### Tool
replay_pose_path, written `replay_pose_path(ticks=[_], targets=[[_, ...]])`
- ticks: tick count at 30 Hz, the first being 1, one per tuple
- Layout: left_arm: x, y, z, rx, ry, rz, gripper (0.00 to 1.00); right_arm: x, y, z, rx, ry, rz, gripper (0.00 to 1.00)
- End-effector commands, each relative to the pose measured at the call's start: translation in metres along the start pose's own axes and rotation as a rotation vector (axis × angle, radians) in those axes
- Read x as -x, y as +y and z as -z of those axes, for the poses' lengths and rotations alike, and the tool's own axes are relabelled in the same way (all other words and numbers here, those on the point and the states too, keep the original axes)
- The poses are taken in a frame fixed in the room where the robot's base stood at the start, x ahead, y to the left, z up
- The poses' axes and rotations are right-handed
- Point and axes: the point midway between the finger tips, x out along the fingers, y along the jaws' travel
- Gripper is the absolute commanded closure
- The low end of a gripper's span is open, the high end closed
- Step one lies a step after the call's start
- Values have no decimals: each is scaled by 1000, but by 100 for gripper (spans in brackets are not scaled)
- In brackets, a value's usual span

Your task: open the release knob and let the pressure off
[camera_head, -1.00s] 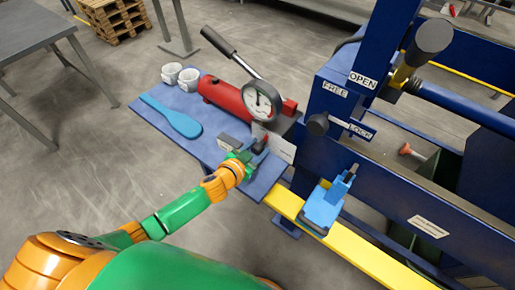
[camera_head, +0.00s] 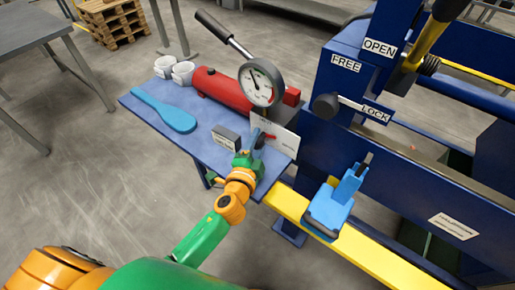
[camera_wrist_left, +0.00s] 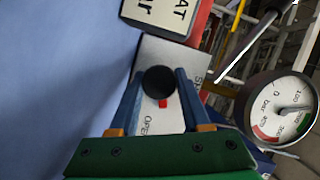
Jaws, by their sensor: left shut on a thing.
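The release knob (camera_wrist_left: 158,82) is black with a small red mark at its edge and sits before a pale plate (camera_wrist_left: 150,122). The letters OPEN show on this plate in the left wrist view. My left gripper (camera_wrist_left: 158,88) has its blue fingers on either side of the knob and is shut on it. In the head view the left gripper (camera_head: 257,142) hides most of the knob. The round white pressure gauge (camera_head: 260,84) stands behind, on the red pump (camera_head: 222,88); it also shows in the left wrist view (camera_wrist_left: 278,108). My right gripper is not in view.
The blue table (camera_head: 150,118) holds a blue paddle (camera_head: 165,110), two white cups (camera_head: 182,72) and a grey block (camera_head: 226,138). To the right stands the blue press frame (camera_head: 345,95) with FREE, OPEN and LOCK labels. A light-blue piece (camera_head: 332,205) rests on the yellow beam (camera_head: 365,252).

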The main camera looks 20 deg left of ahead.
Motion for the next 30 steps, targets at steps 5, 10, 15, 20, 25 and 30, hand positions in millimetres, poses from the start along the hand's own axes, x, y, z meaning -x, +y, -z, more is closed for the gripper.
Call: replay_pose_path(ticks=[5,10,15,20,25,30], targets=[[-1,6,-2,-129,2,55,100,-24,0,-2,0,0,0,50],[-1,5,-1,-233,1,98,100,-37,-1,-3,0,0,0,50],[0,4,-1,-307,2,129,100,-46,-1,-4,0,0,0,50],[0,3,0,-348,2,145,100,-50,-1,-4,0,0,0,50],[0,2,0,-369,2,153,100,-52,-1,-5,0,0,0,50],[0,2,0,-374,2,155,100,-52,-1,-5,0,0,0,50]])
